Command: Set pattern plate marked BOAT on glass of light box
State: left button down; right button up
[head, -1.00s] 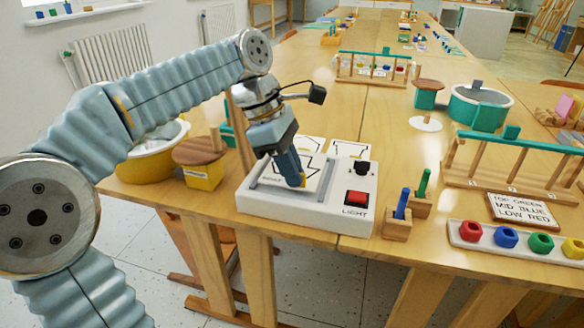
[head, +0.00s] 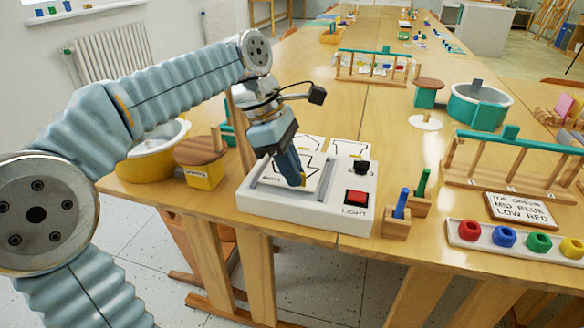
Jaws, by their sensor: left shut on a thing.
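The white light box (head: 345,216) stands at the near edge of the table, with a red switch (head: 356,197) above the word LIGHT and a black knob (head: 361,168). My left gripper (head: 298,182) is over its glass, pointing down, and is shut on a white pattern plate (head: 312,172) with a black outline. This plate is over the glass; whether it touches is hard to tell. Two more white plates with black outlines, one (head: 309,142) and another (head: 350,148), lie behind the box. My right gripper is out of view.
To the left are a yellow tub (head: 150,165) and a yellow block with a round wooden top (head: 200,152). To the right are wooden peg blocks (head: 396,222), a tray of coloured rings (head: 470,245) and a wooden rack (head: 490,182).

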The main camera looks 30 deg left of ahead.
pick_arm(q)
jog(key=shift+f, duration=0.6)
dwell(0.5)
jog(key=c, duration=1.2)
grip_release()
jog(key=p+v, duration=0.3)
jog(key=v, duration=1)
jog(key=shift+s+a+r, duration=0.1)
jog(key=shift+a+r, duration=0.15)
jog(key=shift+r, duration=0.05)
